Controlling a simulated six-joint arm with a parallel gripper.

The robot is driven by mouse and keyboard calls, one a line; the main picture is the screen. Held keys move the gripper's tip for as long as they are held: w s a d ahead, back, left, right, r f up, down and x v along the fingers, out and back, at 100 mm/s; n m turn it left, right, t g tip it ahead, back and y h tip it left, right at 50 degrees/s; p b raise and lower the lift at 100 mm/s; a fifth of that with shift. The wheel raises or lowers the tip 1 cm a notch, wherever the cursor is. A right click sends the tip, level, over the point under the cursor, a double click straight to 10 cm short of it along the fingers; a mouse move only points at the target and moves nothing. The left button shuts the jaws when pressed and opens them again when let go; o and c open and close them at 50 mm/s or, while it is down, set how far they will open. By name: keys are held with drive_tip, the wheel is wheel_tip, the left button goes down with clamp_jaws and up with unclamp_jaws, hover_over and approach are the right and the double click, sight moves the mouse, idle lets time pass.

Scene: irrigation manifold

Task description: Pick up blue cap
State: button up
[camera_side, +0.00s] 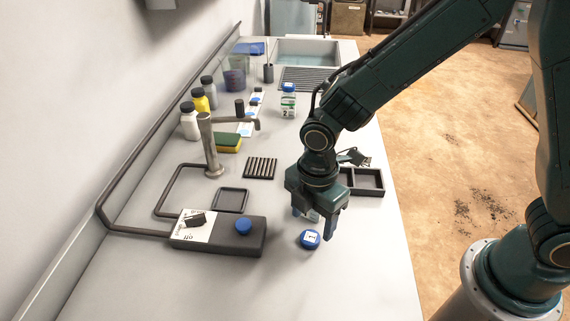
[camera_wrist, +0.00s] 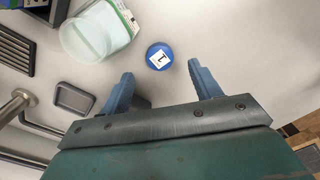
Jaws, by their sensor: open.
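The blue cap (camera_side: 310,239), with a white label marked 1 on top, lies on the pale counter. It also shows in the wrist view (camera_wrist: 159,57), near the top middle. My gripper (camera_side: 314,224) points down close above the cap in the side view. In the wrist view my gripper (camera_wrist: 160,75) has its two blue fingers spread wide, with nothing between them. The cap shows just beyond the fingertips, about midway between them. I cannot tell the exact height of the fingertips above the counter.
A clear container (camera_wrist: 95,35) with a green and white label is close to the cap. A dark box (camera_side: 225,238) with a blue knob (camera_side: 243,226) is at left. A small tray (camera_side: 232,200), a slotted rack (camera_side: 261,167) and a divided tray (camera_side: 366,182) stand behind. The front counter is clear.

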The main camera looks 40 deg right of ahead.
sight(311, 236)
drive_tip(key=shift+f, duration=2.45)
drive_tip(key=c, duration=1.1)
